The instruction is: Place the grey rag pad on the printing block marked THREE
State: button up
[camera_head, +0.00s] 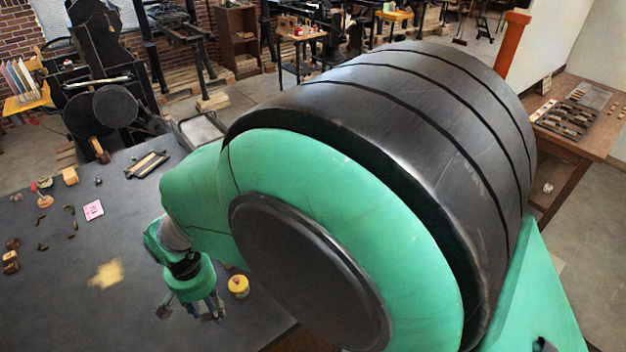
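My gripper (191,309) hangs over the front part of the dark table (60,315), left of a yellow jar (238,286). Its fingers look spread apart, with nothing visible between them. I cannot pick out a grey rag pad for certain; my large green and black arm hides much of the right side. Small blocks (11,262) lie at the table's left edge, and a pink marked piece (93,210) lies further back. No marking is legible, so I cannot tell which block reads THREE.
A pale yellow patch (106,273) lies left of my gripper. Several small dark pieces, a wooden block (70,176) and a framed tray (148,164) lie further back. A black press (108,100) stands behind the table. Bare table surrounds the patch.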

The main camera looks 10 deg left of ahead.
jog(key=w+d+m+p, duration=0.1)
jog(key=w+d+m, duration=0.3)
jog(key=w+d, duration=0.9)
jog(key=w+d+m+p, duration=0.1)
jog(key=w+d+m, duration=0.2)
jog(key=w+d, duration=1)
jog(key=s+d+m+p, duration=0.25)
jog(key=d+m, duration=0.45)
jog(key=d, duration=3)
notch_tip(320, 180, down, 7)
jog(key=shift+s+d+b, duration=0.2)
jog(key=shift+s+b, duration=0.15)
jog(key=shift+b, duration=0.05)
jog(key=shift+w, duration=0.15)
jog(key=w+d, duration=0.1)
jog(key=w, duration=0.4)
jog(key=w+d+f, duration=0.1)
jog(key=w, duration=0.4)
jog(key=w+d, duration=0.1)
jog(key=w, duration=0.4)
jog(key=shift+w+f, duration=0.2)
jog(key=shift+w, duration=0.1)
jog(key=shift+f, duration=0.1)
jog(key=shift+f+b, duration=0.3)
jog(key=shift+f, duration=1.35)
